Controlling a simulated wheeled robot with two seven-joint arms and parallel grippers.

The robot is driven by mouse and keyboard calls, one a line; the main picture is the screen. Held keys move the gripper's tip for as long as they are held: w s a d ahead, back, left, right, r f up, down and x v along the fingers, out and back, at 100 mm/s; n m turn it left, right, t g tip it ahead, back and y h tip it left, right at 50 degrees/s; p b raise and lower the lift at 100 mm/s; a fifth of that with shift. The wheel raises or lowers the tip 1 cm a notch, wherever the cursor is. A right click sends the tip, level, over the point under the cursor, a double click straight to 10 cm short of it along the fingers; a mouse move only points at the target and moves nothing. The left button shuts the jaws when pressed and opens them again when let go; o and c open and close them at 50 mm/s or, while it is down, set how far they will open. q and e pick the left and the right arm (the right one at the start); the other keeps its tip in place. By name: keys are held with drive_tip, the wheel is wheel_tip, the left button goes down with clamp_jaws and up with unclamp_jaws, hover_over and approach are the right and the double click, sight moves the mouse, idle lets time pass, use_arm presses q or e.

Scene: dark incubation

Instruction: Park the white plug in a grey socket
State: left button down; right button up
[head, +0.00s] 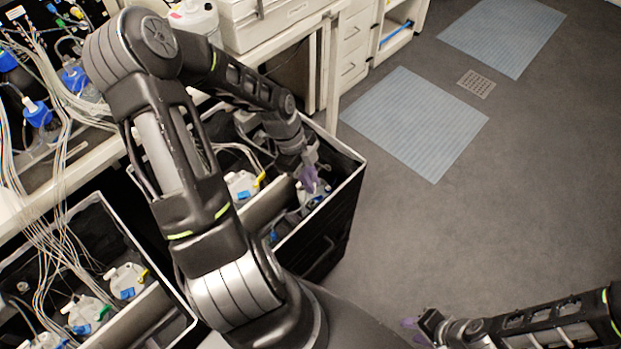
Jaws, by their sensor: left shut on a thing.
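My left gripper (309,178) reaches down into the right-hand black box (343,183), near its right wall. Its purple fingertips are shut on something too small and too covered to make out. I cannot make out the white plug or a grey socket for certain. White fittings with blue and yellow parts (241,185) sit in the same box, left of the gripper, partly hidden by my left arm. My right gripper (411,329) is at the bottom right, low over the floor and away from the boxes. Its purple tips show, but their gap is unclear.
A second open black box (172,299) at lower left holds several white fittings (127,281) and many loose cables (48,226). A bench (72,160) with tubing and blue-capped bottles stands behind. Floor with blue mats (415,122) is clear at right.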

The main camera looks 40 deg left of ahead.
use_arm(q)
drive_tip(key=shift+f, duration=0.85)
wheel_tip(320, 180, down, 4)
drive_tip(key=b, duration=0.4)
drive_tip(key=shift+r, duration=0.35)
drive_tip(key=shift+p, duration=0.55)
drive_tip(key=shift+f+b, duration=0.65)
drive_tip(key=shift+f, duration=0.3)
drive_tip(key=c, duration=1.4)
unclamp_jaws()
drive_tip(key=shift+o, duration=0.2)
